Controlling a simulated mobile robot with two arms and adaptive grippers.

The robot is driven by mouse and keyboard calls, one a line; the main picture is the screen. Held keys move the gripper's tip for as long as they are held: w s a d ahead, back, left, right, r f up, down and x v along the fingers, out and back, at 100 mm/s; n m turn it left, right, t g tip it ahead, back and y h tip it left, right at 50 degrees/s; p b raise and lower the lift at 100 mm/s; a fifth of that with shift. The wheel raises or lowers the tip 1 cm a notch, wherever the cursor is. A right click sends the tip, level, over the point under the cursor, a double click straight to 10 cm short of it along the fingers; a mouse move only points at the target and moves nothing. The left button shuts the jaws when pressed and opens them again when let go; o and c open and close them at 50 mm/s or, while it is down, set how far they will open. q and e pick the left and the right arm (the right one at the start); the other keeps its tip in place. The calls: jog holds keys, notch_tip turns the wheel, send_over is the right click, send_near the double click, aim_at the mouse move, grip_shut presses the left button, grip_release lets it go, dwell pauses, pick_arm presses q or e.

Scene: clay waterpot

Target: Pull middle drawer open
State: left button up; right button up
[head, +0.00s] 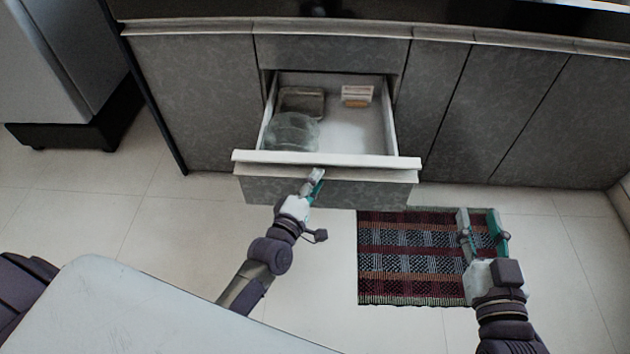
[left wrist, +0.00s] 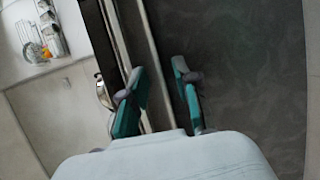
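The middle drawer (head: 405,163) stands pulled out from the grey cabinet, its white inside showing in the head view. A pale ledge runs along the top of its grey front panel (head: 365,194). My left gripper (head: 317,176) is at this ledge, near the middle of the drawer front. In the left wrist view its two teal fingers (left wrist: 162,95) are apart, with the drawer's pale edge running between them and the dark front panel (left wrist: 245,70) to the right. Whether they clamp the edge is unclear. My right gripper (head: 483,232) is open and empty over the rug.
The drawer holds a clear bowl (head: 291,131), a grey tray (head: 302,103) and a small box (head: 357,95). A striped rug (head: 410,262) lies on the tiled floor. A white surface (head: 160,310) fills the lower left. Closed cabinet doors (head: 500,110) stand at the right.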

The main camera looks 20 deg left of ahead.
pick_arm(q)
jog(key=s+a, duration=0.1)
jog(key=s, duration=1.1)
jog(key=shift+a, duration=0.2)
